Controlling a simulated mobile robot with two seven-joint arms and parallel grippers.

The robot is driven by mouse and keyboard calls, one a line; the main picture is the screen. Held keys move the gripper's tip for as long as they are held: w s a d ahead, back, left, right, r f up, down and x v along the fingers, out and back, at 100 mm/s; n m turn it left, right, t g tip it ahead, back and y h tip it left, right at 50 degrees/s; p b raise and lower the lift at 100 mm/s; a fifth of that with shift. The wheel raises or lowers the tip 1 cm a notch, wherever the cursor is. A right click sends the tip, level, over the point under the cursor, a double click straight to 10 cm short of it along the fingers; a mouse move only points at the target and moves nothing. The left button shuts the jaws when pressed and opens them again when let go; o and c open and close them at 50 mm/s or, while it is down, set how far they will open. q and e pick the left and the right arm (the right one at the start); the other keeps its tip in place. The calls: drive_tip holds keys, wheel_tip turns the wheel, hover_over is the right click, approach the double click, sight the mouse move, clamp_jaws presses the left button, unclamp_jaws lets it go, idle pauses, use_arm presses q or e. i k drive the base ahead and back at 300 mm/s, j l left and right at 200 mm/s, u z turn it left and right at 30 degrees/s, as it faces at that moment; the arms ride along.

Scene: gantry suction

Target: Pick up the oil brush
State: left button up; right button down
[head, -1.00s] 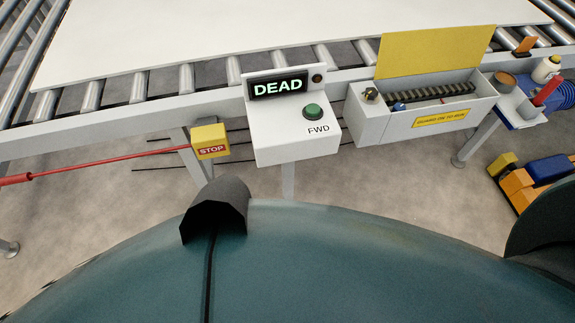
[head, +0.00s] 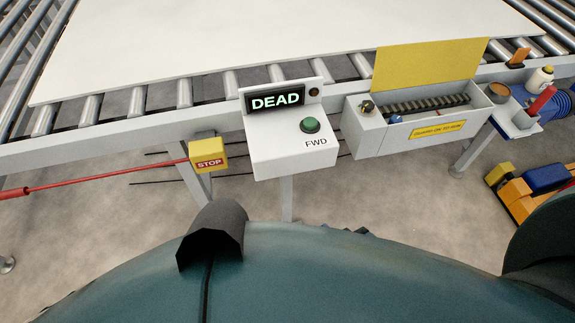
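A small white tray (head: 527,119) is fixed at the far right of the conveyor frame. A red-handled tool (head: 541,100) leans over this tray, and it may be the oil brush; its bristles cannot be made out. A brown round cup (head: 497,92) stands beside it, and a white bottle (head: 540,77) with a yellow cap is just behind. An orange upright piece (head: 519,56) is also near there. Neither of my grippers is in view.
A roller conveyor with a large white sheet (head: 270,40) runs across the back. In front are a yellow STOP box (head: 208,153) with a red cord, a control box (head: 292,145) reading DEAD, and a chain case with an open yellow lid (head: 428,62). An orange-yellow cart (head: 520,200) stands right.

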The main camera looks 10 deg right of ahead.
sight(550, 91)
drive_tip(key=l+z, duration=0.15)
drive_tip(key=z, duration=1.75)
